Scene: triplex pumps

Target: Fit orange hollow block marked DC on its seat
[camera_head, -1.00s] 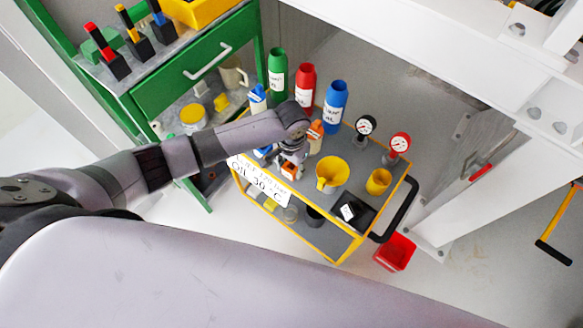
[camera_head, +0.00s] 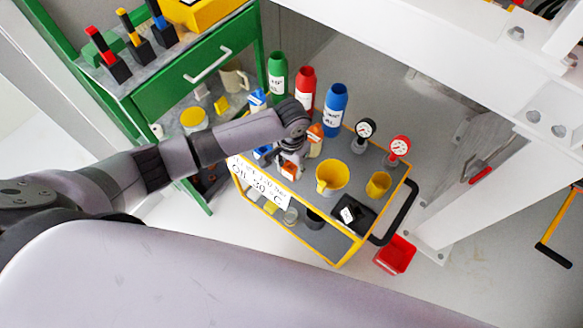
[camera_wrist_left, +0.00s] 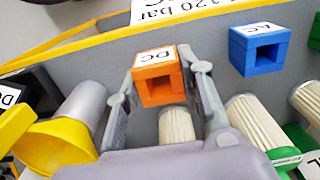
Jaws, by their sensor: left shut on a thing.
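The orange hollow block marked DC (camera_wrist_left: 156,76) is between the two fingers of my left gripper (camera_wrist_left: 164,82) in the left wrist view, its label facing up. The left gripper is shut on it. In the head view the left gripper (camera_head: 289,160) is over the yellow-framed cart, and the orange block (camera_head: 289,169) shows just below it. Whether the block touches the cart top is hard to tell. The seat of the block cannot be made out. My right gripper is not in view.
A blue hollow block marked AC (camera_wrist_left: 258,49) stands beside the orange one. Pale pleated cylinders (camera_wrist_left: 252,120) lie close by. On the cart are a yellow jug (camera_head: 332,175), a smaller yellow cup (camera_head: 378,184), gauges (camera_head: 365,128) and bottles (camera_head: 335,108). A black box (camera_head: 352,214) sits at the front.

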